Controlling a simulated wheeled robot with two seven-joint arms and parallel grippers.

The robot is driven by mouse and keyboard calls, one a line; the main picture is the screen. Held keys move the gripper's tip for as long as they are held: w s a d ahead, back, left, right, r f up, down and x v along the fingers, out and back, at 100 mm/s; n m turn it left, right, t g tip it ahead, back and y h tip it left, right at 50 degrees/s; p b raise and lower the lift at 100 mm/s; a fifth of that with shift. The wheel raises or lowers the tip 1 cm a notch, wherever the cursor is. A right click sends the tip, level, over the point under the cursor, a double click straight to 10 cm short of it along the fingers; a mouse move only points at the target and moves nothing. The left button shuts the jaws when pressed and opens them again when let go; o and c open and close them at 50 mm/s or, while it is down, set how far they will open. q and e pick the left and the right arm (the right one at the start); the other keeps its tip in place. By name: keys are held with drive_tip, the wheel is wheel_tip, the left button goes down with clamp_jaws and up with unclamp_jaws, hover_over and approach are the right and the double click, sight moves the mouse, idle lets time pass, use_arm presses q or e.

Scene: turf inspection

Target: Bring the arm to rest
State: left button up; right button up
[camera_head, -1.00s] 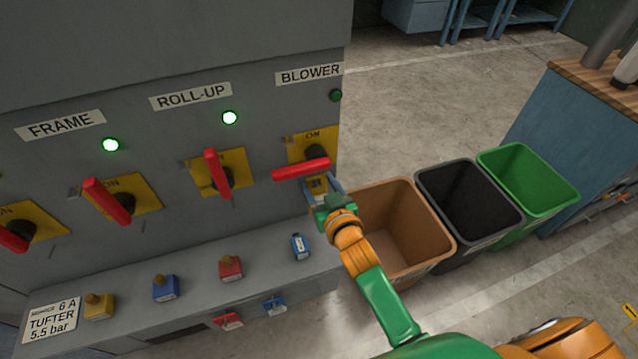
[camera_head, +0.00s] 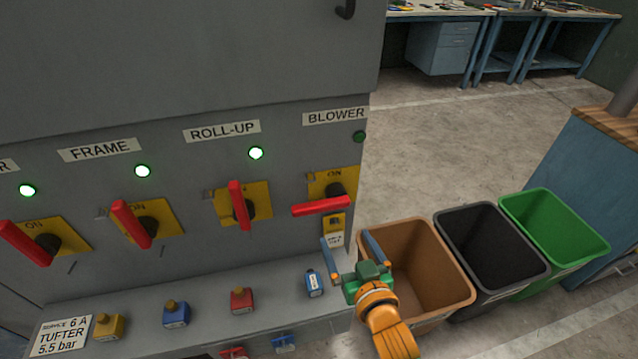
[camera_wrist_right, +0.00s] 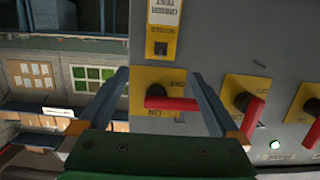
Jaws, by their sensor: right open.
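My right gripper (camera_head: 350,252) is open and empty, in front of the panel's right edge, below the BLOWER switch. Its two fingers also show spread in the right wrist view (camera_wrist_right: 165,95). The BLOWER switch has a red handle (camera_head: 321,206) lying nearly level on a yellow plate; the lamp (camera_head: 359,136) above it is dark. The same red handle shows in the right wrist view (camera_wrist_right: 172,104) between the fingers, with the fingers apart from it. My left gripper is not in view.
The ROLL-UP (camera_head: 238,206) and FRAME (camera_head: 131,223) handles stand near upright under lit green lamps. Several small padlocks, such as a red one (camera_head: 241,301), stand on the ledge. Brown (camera_head: 459,292), black (camera_head: 541,277) and green (camera_head: 601,248) bins stand right of the panel.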

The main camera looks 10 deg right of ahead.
drive_tip(key=s+d+f+n+g, duration=0.1)
drive_tip(key=s+f+g, duration=0.45)
drive_tip(key=s, duration=0.35)
drive_tip(key=s+d+f+g, duration=0.2)
drive_tip(key=s+f+g, duration=0.35)
drive_tip(key=s, duration=0.35)
wheel_tip(320, 180, down, 16)
drive_tip(key=s+r+g, duration=0.1)
drive_tip(key=s+g, duration=0.1)
drive_tip(key=s, duration=0.1)
drive_tip(key=s+d+f+n+g, duration=0.1)
drive_tip(key=s+d+f, duration=0.1)
drive_tip(key=s+f, duration=0.9)
drive_tip(key=shift+s+f+g+h, duration=0.25)
drive_tip(key=shift+s+g+h, duration=0.05)
drive_tip(key=shift+s, duration=0.25)
drive_tip(key=shift+a, duration=0.1)
